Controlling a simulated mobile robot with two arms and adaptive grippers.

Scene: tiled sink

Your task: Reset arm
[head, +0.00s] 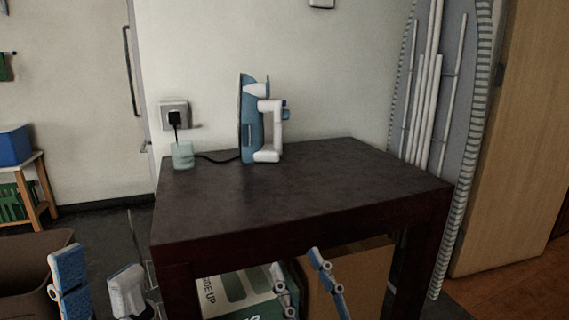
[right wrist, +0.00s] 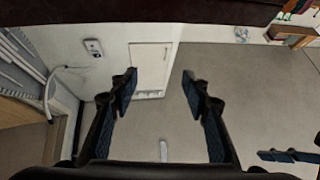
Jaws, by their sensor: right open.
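My left gripper (head: 97,268) is at the lower left of the head view, left of the dark table (head: 300,195). Its two blue-and-white fingers stand apart with nothing between them. My right gripper (head: 297,262) is in front of the table, below the tabletop's front edge. Its fingers are apart and empty. The task names no object.
A blue-and-white iron (head: 250,125) stands upright on the table beside a pale green cup (head: 183,155). A box (head: 235,292) is under the table. An ironing board (head: 462,120) leans at the right. A brown bin (head: 30,268) is at the lower left. The tabletop's right part is clear.

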